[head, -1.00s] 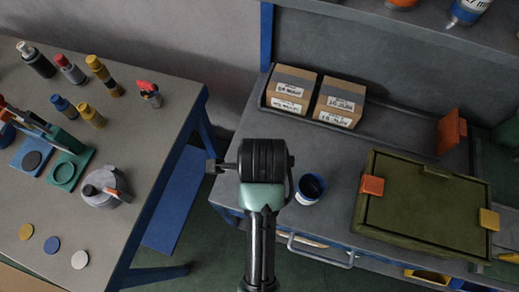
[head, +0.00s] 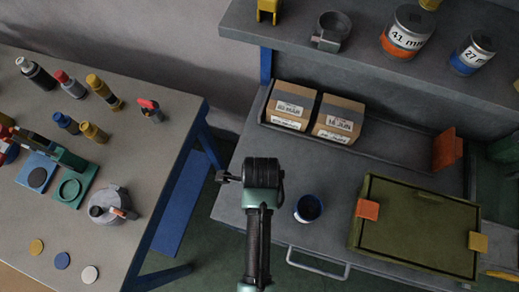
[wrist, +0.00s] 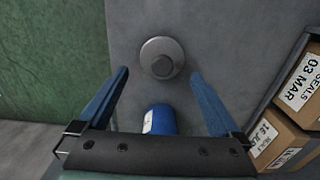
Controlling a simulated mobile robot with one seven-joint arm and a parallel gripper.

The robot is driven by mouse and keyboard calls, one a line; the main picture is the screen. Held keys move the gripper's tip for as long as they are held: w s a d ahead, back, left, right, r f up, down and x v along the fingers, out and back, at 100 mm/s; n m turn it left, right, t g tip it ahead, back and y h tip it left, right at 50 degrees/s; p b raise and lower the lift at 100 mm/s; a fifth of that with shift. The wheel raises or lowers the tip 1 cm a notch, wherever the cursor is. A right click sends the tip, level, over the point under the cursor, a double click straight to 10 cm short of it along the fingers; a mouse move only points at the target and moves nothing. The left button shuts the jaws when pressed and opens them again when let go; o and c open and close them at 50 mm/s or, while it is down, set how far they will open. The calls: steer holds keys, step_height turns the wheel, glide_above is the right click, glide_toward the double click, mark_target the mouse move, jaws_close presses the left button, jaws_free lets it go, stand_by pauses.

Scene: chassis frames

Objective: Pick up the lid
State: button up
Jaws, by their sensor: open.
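The lid (wrist: 162,58) shows in the wrist view as a round grey disc with a darker knob, lying on the grey bench top. My gripper (wrist: 159,74) is open and empty, with one blue finger on each side of the lid's near edge. The lid appears ahead of and between the fingertips; whether they touch it I cannot tell. In the head view the black and green end of my arm hides the lid and the fingers. A blue cup (head: 308,208) with a dark inside stands on the bench; in the wrist view a blue cylinder (wrist: 160,119) with a white label shows between the fingers.
Two cardboard boxes (head: 313,112) stand in a tray behind the lid area. An olive case (head: 418,222) with orange and yellow clips lies to the right. A shelf (head: 380,70) with jars overhangs the back. A second table (head: 110,140) with bottles stands left, across a gap.

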steer(key=shift+w+a+f+p, duration=0.1)
steer(key=shift+f+p, duration=0.1)
steer(key=shift+f, duration=1)
steer(key=shift+w+f+p, duration=0.1)
steer(key=shift+f+p, duration=0.05)
steer(key=shift+f, duration=1)
steer(key=c, duration=1.1)
